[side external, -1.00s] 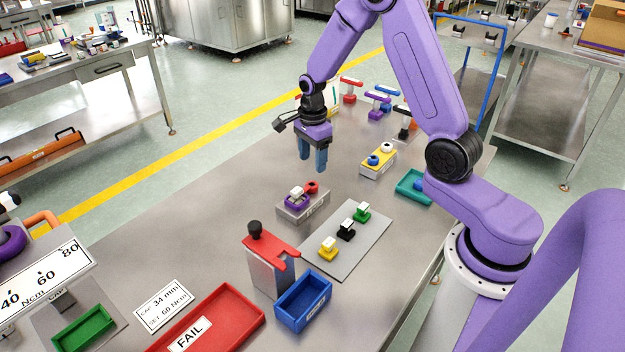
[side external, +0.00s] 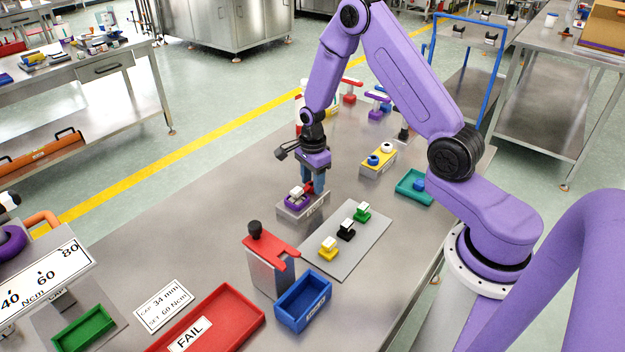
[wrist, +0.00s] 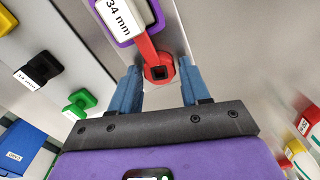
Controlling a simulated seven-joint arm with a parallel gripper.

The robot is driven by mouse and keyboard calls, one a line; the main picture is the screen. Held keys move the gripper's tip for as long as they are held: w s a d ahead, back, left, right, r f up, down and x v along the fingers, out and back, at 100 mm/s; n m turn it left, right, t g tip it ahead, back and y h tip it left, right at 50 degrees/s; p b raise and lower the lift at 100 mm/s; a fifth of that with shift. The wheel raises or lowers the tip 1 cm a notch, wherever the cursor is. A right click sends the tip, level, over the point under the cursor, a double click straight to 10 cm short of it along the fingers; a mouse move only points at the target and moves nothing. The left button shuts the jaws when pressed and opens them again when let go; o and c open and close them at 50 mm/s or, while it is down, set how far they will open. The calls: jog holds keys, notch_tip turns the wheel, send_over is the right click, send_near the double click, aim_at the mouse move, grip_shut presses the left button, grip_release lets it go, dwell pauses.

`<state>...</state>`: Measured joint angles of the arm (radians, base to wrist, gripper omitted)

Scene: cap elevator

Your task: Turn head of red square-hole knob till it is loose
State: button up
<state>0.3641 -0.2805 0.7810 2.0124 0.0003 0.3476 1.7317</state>
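The red square-hole knob (wrist: 158,72) stands on a grey block (side external: 304,208), beside a purple ring with a white "34 mm" cap (wrist: 122,17). In the side view the knob (side external: 309,188) is partly hidden by my fingers. In the wrist view its red head shows a dark square hole, and a red arm runs from it toward the white cap. My gripper (wrist: 158,85) is open, with one blue finger on each side of the knob head and a visible gap to each. In the side view my gripper (side external: 313,180) points straight down over the block.
A grey plate (side external: 365,235) with yellow, black and green capped pieces lies to the right. A red-topped stand (side external: 270,262), a blue bin (side external: 303,300) and a red FAIL tray (side external: 215,320) are in front. A yellow block (side external: 378,162) and teal tray (side external: 410,188) stand behind right.

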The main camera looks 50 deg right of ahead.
jog(key=c, duration=0.6)
jog(key=shift+n, duration=0.3)
jog(key=n, duration=0.3)
jog(key=shift+n, duration=0.3)
jog(key=n, duration=0.3)
jog(key=shift+n, duration=0.3)
jog(key=n, duration=0.3)
jog(key=shift+w+n, duration=0.1)
jog(key=shift+n, duration=1.9)
